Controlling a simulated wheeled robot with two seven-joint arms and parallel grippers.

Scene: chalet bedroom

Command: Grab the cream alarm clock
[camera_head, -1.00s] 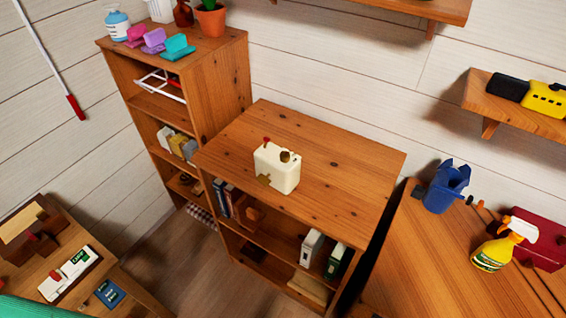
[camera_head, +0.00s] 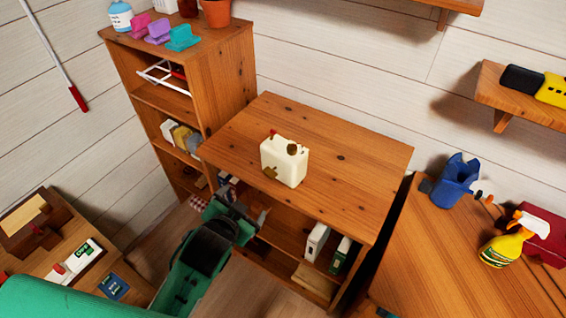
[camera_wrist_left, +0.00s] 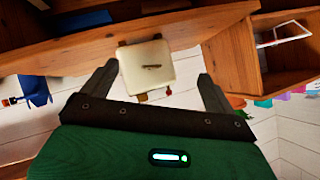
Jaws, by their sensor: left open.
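The cream alarm clock (camera_head: 284,160) is a boxy block with a red knob and a brown-gold part on top. It stands upright on the low wooden bookcase (camera_head: 340,178). In the left wrist view the clock (camera_wrist_left: 147,68) appears between the spread fingers, apart from both as far as I can tell. My left gripper (camera_head: 236,213) is open and empty, in front of the bookcase's front edge, below and left of the clock in the head view. It also shows open in the left wrist view (camera_wrist_left: 155,85). My right gripper is not in view.
A taller shelf (camera_head: 228,70) stands left of the bookcase. A desk (camera_head: 440,250) at the right holds a blue bin-like object (camera_head: 455,182) and a yellow spray bottle (camera_head: 505,245). A small table (camera_head: 50,225) is at lower left. The bookcase top around the clock is clear.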

